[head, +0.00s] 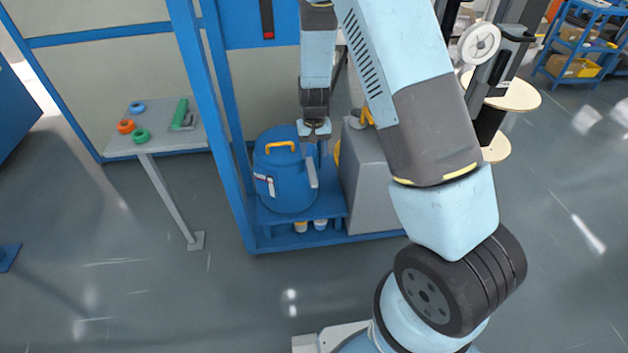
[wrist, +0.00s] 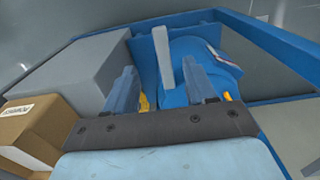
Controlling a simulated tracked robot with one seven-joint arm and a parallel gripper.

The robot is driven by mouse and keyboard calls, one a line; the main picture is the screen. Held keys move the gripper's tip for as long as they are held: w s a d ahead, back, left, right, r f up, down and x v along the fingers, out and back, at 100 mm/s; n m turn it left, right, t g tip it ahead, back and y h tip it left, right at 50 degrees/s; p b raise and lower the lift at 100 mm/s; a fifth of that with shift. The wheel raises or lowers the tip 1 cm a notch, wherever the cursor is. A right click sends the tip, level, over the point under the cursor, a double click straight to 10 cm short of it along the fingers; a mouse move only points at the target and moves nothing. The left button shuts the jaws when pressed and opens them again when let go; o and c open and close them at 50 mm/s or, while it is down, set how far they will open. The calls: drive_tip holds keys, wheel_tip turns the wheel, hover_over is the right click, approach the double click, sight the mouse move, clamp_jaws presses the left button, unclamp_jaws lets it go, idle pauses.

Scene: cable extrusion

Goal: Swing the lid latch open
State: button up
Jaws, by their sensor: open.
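A blue drum (head: 286,180) with a yellow handle (head: 283,147) on its lid stands upright on a blue shelf. A grey bar-shaped latch (head: 312,170) sits upright on its right side. In the wrist view, the latch (wrist: 163,55) shows beyond and between my fingers, with the drum (wrist: 208,62) just to its right. My gripper (head: 314,148) points down at the drum's upper right edge, close above the latch. In the wrist view, my gripper (wrist: 160,72) has its fingers apart. Whether a finger touches the latch I cannot tell.
A grey box (head: 368,180) stands close to the right of the drum. A brown carton (wrist: 35,130) shows in the wrist view. A blue post (head: 215,130) rises left of the drum. A small grey table (head: 165,140) with several small parts stands further left. Floor in front is clear.

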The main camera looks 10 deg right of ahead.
sight(314, 182)
wheel_tip(314, 182, down, 14)
drive_tip(key=shift+r, duration=0.1)
idle(0.5)
clamp_jaws()
idle(0.6)
